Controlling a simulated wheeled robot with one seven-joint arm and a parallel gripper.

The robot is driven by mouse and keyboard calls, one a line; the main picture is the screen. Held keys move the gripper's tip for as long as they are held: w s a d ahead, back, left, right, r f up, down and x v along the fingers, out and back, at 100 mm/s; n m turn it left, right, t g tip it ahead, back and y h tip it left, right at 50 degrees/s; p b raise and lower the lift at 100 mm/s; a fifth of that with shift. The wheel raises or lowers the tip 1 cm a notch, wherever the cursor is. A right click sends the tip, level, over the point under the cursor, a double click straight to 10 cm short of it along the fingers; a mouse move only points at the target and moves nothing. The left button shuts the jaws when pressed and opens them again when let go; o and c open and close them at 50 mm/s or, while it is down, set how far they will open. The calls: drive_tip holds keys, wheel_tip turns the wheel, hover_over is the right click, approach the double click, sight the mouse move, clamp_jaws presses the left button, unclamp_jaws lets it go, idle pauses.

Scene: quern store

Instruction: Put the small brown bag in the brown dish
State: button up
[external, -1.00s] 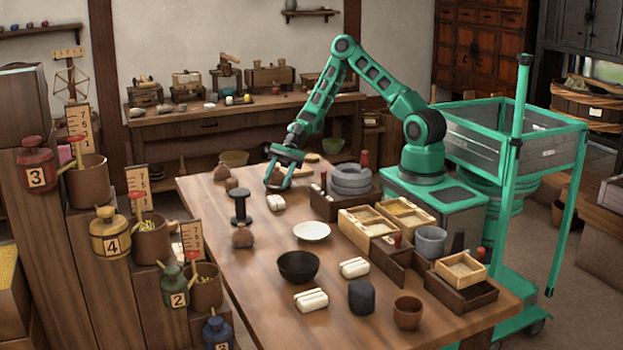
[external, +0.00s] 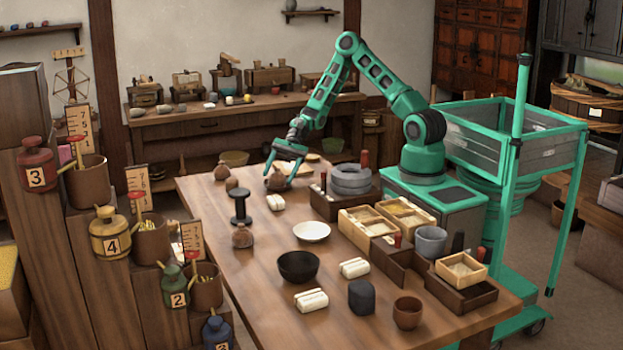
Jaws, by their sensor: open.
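My gripper (external: 281,172) is open at the far end of the table, pointing down. Its fingers are just above or around a small brown bag (external: 276,183); I cannot tell whether they touch it. Other brown bags stand at the table's left: one near the far left corner (external: 222,172) and one in front of the black spool (external: 242,237). A small brown lump (external: 231,184) sits beside the far one. A brown cup-like dish (external: 408,313) stands at the near right. Shallow tan dishes (external: 311,158) lie behind my gripper, partly hidden.
A black spool (external: 240,207), white dish (external: 311,231), dark bowl (external: 298,266) and white bundles (external: 354,268) stand along the middle. Wooden boxes (external: 368,222) and a grey stone ring (external: 350,180) line the right side.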

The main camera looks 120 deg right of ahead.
drive_tip(key=v, duration=0.9)
drive_tip(key=shift+a, duration=0.1)
drive_tip(key=s+a+n+g+h, duration=0.4)
drive_tip(key=s+a+n+g, duration=0.2)
drive_tip(key=a+n+g, duration=0.15)
drive_tip(key=s+a+r+n+h, duration=0.2)
drive_tip(key=s+r, duration=0.4)
drive_tip(key=s, duration=0.4)
drive_tip(key=s+a+r+n+g+h, duration=0.1)
drive_tip(key=s+a+r+n+h, duration=0.2)
drive_tip(key=s+r+n, duration=0.4)
drive_tip(key=s+h, duration=0.1)
drive_tip(key=s, duration=0.3)
